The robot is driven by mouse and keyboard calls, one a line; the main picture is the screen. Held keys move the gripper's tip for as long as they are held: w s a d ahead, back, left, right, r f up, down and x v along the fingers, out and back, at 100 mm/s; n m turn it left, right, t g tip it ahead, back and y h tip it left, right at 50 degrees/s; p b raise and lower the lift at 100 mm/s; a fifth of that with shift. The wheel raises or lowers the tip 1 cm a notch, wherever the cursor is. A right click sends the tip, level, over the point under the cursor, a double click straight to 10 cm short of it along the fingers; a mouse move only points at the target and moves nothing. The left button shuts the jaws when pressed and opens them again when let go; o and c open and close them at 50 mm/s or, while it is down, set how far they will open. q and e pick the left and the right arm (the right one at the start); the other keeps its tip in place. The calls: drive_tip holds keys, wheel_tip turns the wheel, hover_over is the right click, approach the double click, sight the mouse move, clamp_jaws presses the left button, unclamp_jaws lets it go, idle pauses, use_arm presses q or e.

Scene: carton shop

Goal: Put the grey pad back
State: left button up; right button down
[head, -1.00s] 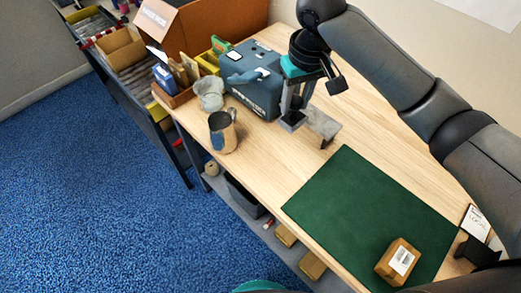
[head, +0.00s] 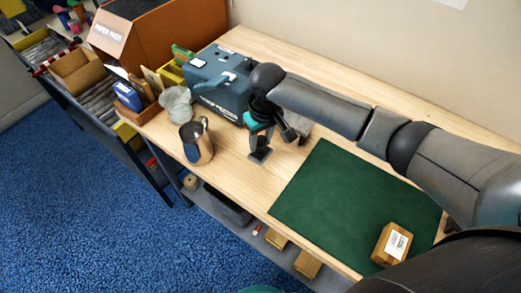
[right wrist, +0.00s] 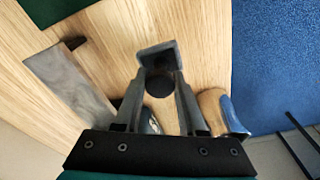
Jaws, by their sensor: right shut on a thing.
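My right gripper (head: 262,148) is over the light wooden bench, between the metal jug and the green mat. It also shows in the right wrist view (right wrist: 160,72). It is shut on the grey pad (right wrist: 158,54), a small squarish piece with a dark round part (right wrist: 160,86) facing the wrist camera. In the head view the grey pad (head: 260,156) shows at the fingertips, close to the bench top; I cannot tell whether it touches. A flat grey metal bracket (right wrist: 70,85) stands beside the gripper, mostly hidden by the arm in the head view. My left gripper is out of view.
A blue-grey machine (head: 218,85) is behind. The green mat (head: 345,200) bears a small brown box (head: 391,243) and has free room.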

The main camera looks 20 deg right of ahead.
sight(260, 151)
wheel_tip(260, 151, down, 4)
drive_tip(key=shift+r+b, duration=0.1)
drive_tip(key=shift+b, duration=0.2)
drive_tip(key=shift+f, duration=0.25)
drive_tip(key=shift+f, duration=0.1)
drive_tip(key=shift+c, duration=2.4)
unclamp_jaws()
drive_tip(key=r, duration=0.4)
drive_tip(key=s+r+p, duration=0.1)
drive_tip(key=r, duration=0.3)
drive_tip(key=r+p, duration=0.1)
drive_tip(key=r, duration=0.3)
drive_tip(key=shift+s+d+r, duration=0.1)
drive_tip(key=shift+s+d, duration=0.1)
